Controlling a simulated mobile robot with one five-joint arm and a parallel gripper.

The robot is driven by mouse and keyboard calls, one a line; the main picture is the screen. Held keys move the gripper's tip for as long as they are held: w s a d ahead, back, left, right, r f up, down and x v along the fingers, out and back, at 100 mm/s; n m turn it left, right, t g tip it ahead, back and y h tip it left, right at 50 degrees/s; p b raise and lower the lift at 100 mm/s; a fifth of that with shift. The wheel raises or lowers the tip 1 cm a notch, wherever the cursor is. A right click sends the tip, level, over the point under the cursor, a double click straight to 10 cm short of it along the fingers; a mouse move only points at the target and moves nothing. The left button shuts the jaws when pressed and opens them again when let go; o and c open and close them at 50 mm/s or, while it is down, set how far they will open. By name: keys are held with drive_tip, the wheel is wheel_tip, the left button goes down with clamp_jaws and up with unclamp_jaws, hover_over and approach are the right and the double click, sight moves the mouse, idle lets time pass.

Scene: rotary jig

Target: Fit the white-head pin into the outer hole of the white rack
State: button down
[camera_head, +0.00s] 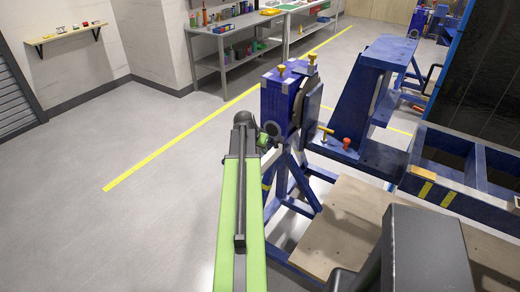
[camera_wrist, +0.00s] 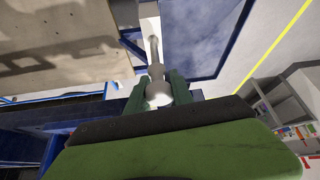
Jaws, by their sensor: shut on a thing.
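In the wrist view, my gripper (camera_wrist: 161,82) is shut on a pin (camera_wrist: 156,72) with a pale grey-white body. Its shaft points away from me, toward the top of the picture. A white round part (camera_wrist: 158,98) shows between the green fingers, partly hidden by them. In the head view, my gripper (camera_head: 264,139) is at the far end of my green arm, close to the lower left of a blue jig housing (camera_head: 285,98); the pin is not clear there. I cannot make out the white rack or its outer hole in either view.
Yellow-topped clamps (camera_head: 311,60) stand on the housing. A red knob (camera_head: 346,143) sits on the blue frame to its right. A wooden platform (camera_head: 345,225) lies low in front. Shelves (camera_head: 235,50) stand behind. The floor (camera_head: 110,225) at left is clear.

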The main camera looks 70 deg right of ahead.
drive_tip(key=shift+f, duration=0.2)
drive_tip(key=shift+f+b, duration=0.35)
drive_tip(key=shift+b, duration=0.15)
drive_tip(key=shift+f+b, duration=2.2)
drive_tip(key=c, duration=1)
unclamp_jaws()
drive_tip(key=shift+c, duration=0.2)
drive_tip(key=shift+r, duration=0.1)
drive_tip(key=p+v, duration=1.5)
drive_tip(key=v, duration=0.2)
drive_tip(key=shift+a+r, duration=0.1)
